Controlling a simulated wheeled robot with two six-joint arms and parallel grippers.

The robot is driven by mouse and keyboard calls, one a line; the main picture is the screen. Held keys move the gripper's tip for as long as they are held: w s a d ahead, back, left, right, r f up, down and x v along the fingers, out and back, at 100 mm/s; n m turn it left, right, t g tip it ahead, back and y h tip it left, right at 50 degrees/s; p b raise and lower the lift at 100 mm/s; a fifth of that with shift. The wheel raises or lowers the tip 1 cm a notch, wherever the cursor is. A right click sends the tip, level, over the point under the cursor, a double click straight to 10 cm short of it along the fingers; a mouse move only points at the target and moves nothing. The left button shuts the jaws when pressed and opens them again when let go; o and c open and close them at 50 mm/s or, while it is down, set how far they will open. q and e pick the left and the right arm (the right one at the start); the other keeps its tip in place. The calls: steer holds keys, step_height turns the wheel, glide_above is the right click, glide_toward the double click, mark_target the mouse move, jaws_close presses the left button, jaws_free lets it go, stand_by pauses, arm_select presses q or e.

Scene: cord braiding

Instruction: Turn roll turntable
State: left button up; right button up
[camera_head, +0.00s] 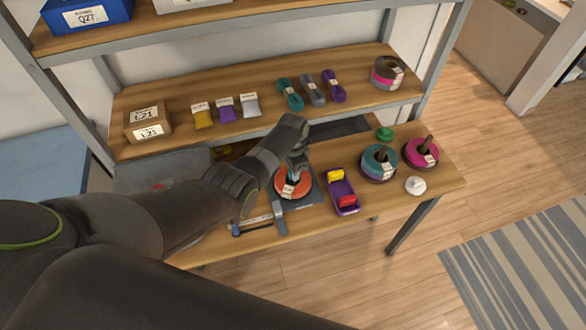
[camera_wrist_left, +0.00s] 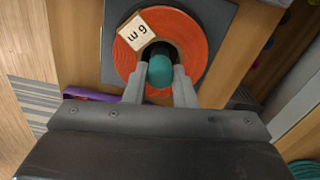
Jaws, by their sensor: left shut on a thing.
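The roll turntable is a dark square base (camera_head: 312,192) on the table with an orange roll (camera_head: 283,188) on it. In the left wrist view the orange roll (camera_wrist_left: 196,38) lies on the dark base (camera_wrist_left: 229,18), with a tan label (camera_wrist_left: 136,31) marked with writing on its top. My left gripper (camera_head: 294,172) reaches down over the roll's centre. In the left wrist view its two fingers (camera_wrist_left: 159,84) are shut on a teal knob (camera_wrist_left: 160,70) at the middle of the roll. My right gripper is not in view.
A purple tray (camera_head: 343,205) with yellow and red pieces stands right of the turntable. Farther right are a teal roll (camera_head: 379,162), a pink roll (camera_head: 421,153) and a white round object (camera_head: 415,186). A clamp-like tool (camera_head: 255,224) lies at the front edge. A shelf (camera_head: 220,137) hangs behind.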

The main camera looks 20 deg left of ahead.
arm_select(q)
steer(key=shift+w+r+m, duration=0.1)
steer(key=shift+r+m, duration=0.1)
steer(key=shift+m, duration=1.5)
steer(key=shift+m+p, duration=0.35)
steer(key=shift+m, duration=5.15)
steer(key=shift+m+p, duration=0.3)
steer(key=shift+m, duration=4.3)
steer(key=shift+m, duration=0.7)
steer(key=o, duration=0.8)
steer(key=shift+o, duration=0.9)
steer(key=shift+s+f, duration=0.1)
steer(key=shift+s, duration=0.1)
